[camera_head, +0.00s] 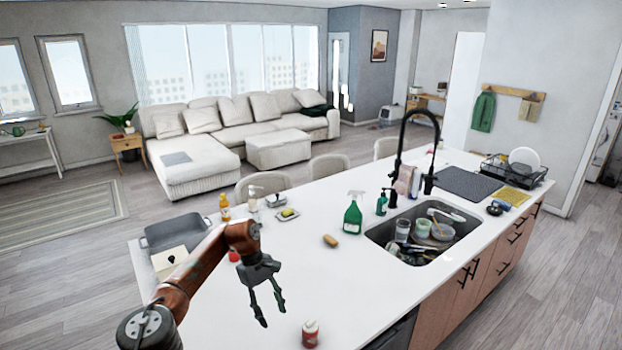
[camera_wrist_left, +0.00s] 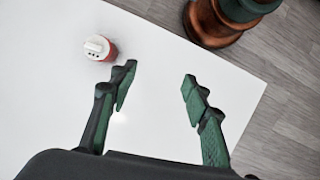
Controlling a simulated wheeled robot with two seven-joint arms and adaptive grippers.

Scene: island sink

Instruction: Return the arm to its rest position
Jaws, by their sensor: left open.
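My left gripper (camera_head: 271,305) is open and empty above the near left part of the white island counter (camera_head: 380,290). Its arm comes in from the lower left and bends at an orange elbow. In the left wrist view the two fingers (camera_wrist_left: 155,95) stand apart with bare counter between them. A small red and white bottle (camera_head: 310,333) stands on the counter to the right of the gripper. In the left wrist view the bottle (camera_wrist_left: 100,48) is just beyond the left finger, apart from it. My right gripper shows in neither view.
A grey pan (camera_head: 176,230) stands at the counter's left end. A green spray bottle (camera_head: 352,215), a brown sponge (camera_head: 330,241) and an orange bottle (camera_head: 225,207) stand farther back. The sink (camera_head: 425,232) holds several dishes. The counter's front middle is clear.

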